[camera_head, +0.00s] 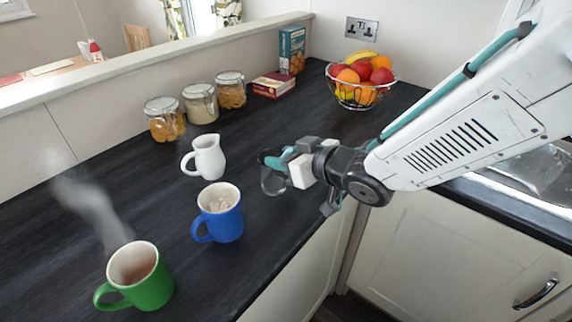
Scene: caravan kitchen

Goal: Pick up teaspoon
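My gripper (275,163) is above the black worktop, to the right of the white jug and the blue mug (222,214). Its fingers are seen from the side and partly hidden by its own parts, so its opening cannot be judged. A small grey, rounded, shiny shape (271,183) shows just below the fingertips. I cannot tell whether it is the teaspoon, or whether the gripper touches it. No teaspoon is clearly visible elsewhere. The blue mug holds something whitish.
A steaming green mug (146,283) stands at the front left, and a white jug (207,157) behind the blue mug. Several lidded jars (201,103), a red box (274,85), a teal box (292,50) and a fruit bowl (361,96) stand at the back. The worktop's (262,240) front edge is close.

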